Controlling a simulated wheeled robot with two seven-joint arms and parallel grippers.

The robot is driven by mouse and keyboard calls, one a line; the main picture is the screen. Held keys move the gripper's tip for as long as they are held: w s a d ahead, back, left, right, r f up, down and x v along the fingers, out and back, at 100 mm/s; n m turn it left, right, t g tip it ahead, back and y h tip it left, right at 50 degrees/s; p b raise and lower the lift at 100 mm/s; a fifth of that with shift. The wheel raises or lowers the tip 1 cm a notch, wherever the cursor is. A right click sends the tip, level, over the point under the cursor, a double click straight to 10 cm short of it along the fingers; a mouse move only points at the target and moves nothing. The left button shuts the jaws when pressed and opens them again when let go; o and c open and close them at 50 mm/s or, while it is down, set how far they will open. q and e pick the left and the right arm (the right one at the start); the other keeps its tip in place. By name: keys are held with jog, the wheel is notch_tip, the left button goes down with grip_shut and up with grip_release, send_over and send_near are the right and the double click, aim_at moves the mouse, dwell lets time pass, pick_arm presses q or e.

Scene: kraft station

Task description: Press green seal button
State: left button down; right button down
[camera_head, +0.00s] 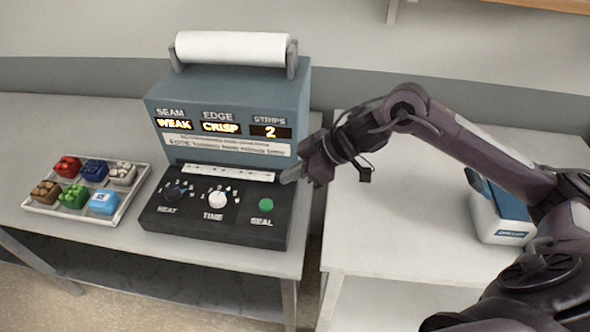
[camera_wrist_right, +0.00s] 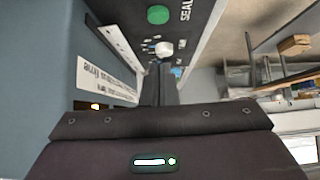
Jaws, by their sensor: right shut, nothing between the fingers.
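The green seal button (camera_head: 265,205) is a round button at the right end of the black control panel (camera_head: 190,228), above the word SEAL. In the right wrist view it shows near the top (camera_wrist_right: 158,14), clear of the fingers. My right gripper (camera_head: 290,178) is shut and empty. In the head view its tips appear above and to the right of the button, near the panel's back right corner. I cannot tell the exact gap between them. My left gripper is not in view.
The blue-grey sealing machine (camera_head: 300,90) has a white roll (camera_head: 230,48) on top and displays reading WEAK, CRISP and 2. HEAT and TIME (camera_head: 218,199) knobs sit left of the button. A tray (camera_head: 127,207) with several colored items lies left. A blue-white box (camera_head: 500,225) stands right.

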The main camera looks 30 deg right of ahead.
aim_at(262, 203)
jog(key=p+x, duration=0.1)
jog(key=x, duration=0.5)
jog(key=shift+a+r, duration=0.1)
jog(key=shift+r, duration=0.05)
notch_tip(262, 203, down, 4)
jog(key=shift+w+r+p, duration=0.1)
jog(key=shift+r+p, duration=0.1)
jog(key=shift+p, duration=0.3)
jog(key=shift+f, duration=0.5)
